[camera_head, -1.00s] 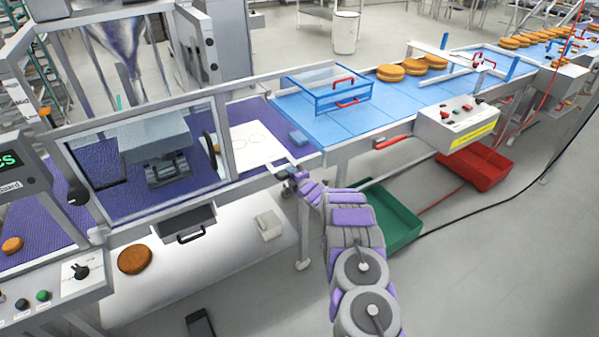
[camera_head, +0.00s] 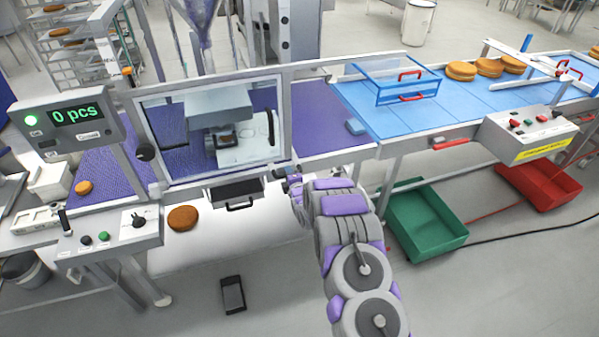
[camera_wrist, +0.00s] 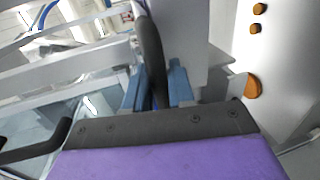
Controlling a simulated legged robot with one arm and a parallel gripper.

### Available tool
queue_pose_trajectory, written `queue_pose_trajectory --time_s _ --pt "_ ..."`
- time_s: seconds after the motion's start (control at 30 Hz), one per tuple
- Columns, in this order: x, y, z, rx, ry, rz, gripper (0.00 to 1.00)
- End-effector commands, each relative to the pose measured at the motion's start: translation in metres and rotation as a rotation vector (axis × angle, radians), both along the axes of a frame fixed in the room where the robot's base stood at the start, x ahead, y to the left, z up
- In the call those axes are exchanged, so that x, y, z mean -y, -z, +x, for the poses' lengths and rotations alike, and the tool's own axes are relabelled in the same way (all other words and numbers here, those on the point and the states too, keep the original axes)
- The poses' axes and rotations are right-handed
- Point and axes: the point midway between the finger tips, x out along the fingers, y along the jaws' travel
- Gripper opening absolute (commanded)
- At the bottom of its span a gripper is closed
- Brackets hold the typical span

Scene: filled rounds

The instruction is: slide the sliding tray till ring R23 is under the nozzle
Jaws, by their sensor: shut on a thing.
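The white sliding tray (camera_head: 250,154) lies behind the clear window, on the purple belt. Its left part reaches below the grey machine head (camera_head: 220,103), where the nozzle itself is hidden. A small brown shape (camera_head: 226,140) shows in the dark bracket there. I cannot read any ring label, so I cannot tell which ring is under the nozzle. My gripper (camera_head: 284,173) is at the belt's front edge, by the window's lower right corner. In the wrist view its blue fingers (camera_wrist: 158,90) are closed around a dark upright handle (camera_wrist: 150,45), apparently the tray's.
A drawer (camera_head: 235,190) with a black handle is left of my gripper. The window frame stands just behind it. A clear blue-edged guard (camera_head: 400,85) is on the blue belt at right. A green crate (camera_head: 425,225) and a red crate (camera_head: 545,185) stand on the floor.

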Motion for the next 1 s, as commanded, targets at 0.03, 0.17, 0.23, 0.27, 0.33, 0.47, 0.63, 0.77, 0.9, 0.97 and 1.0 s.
queue_pose_trajectory --time_s 0.03,0.17,0.23,0.27,0.33,0.47,0.63,0.77,0.9,0.97,1.0 --pt "-0.0028 0.0059 -0.0033 -0.013 0.0 -0.002 0.0" --pt "-0.0074 0.0062 -0.0045 -0.013 0.001 -0.003 0.0" --pt "-0.0085 0.0063 -0.0047 -0.013 0.001 -0.002 0.0" --pt "-0.0087 0.0063 -0.0047 -0.013 0.001 -0.002 0.0" --pt "-0.0089 0.0065 -0.0048 -0.013 0.001 -0.002 0.0" --pt "-0.0092 0.0065 -0.0048 -0.013 0.001 -0.002 0.0" --pt "-0.0094 0.0065 -0.0048 -0.012 0.001 -0.002 0.31" --pt "-0.0095 0.0042 -0.0048 -0.008 0.0 -0.001 0.42" --pt "-0.0096 0.0022 -0.005 -0.005 0.0 0.0 0.42" --pt "-0.0095 0.0017 -0.0051 -0.004 0.0 0.0 0.42" --pt "-0.0094 0.0013 -0.0053 -0.004 0.0 0.0 0.42"
